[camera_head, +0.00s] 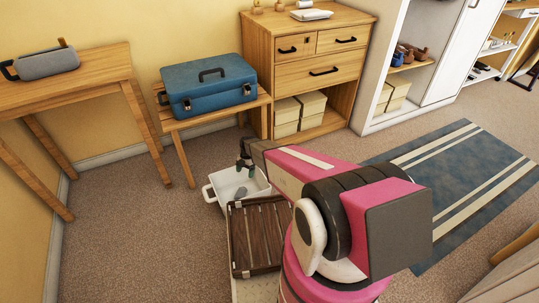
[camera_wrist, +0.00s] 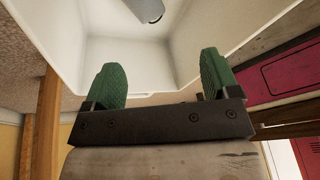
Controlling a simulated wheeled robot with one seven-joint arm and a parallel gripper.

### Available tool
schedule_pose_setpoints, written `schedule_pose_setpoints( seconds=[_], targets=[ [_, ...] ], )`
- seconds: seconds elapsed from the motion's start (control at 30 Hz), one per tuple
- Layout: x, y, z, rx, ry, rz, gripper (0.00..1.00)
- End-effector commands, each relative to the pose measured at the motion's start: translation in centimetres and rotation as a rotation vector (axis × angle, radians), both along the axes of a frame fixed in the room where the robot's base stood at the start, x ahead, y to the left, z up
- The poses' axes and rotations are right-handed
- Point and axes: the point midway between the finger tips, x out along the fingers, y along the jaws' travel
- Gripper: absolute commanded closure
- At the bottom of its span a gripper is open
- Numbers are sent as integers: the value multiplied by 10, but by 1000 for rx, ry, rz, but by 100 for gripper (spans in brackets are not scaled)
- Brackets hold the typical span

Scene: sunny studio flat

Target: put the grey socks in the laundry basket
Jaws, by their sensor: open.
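My gripper (camera_head: 246,166) is over the basket. In the wrist view my gripper (camera_wrist: 163,80) has its green fingers wide apart with nothing between them, clear of the grey piece.
A dark slatted wooden piece (camera_head: 256,235) lies just in front of the basket. A bench (camera_head: 184,143) with a blue suitcase (camera_head: 208,86) stands behind it, and a wooden dresser (camera_head: 318,70) at the back. Carpet is free at left.

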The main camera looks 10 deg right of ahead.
Motion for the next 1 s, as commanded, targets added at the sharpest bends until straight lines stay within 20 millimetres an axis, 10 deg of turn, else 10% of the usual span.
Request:
schedule_pose_setpoints(
  seconds=[0.5, 1.0],
  targets=[
    [-91, -83, 206, -321, 12, -1107, 19],
    [-196, -143, 347, -434, 39, -2157, 19]
  ],
)
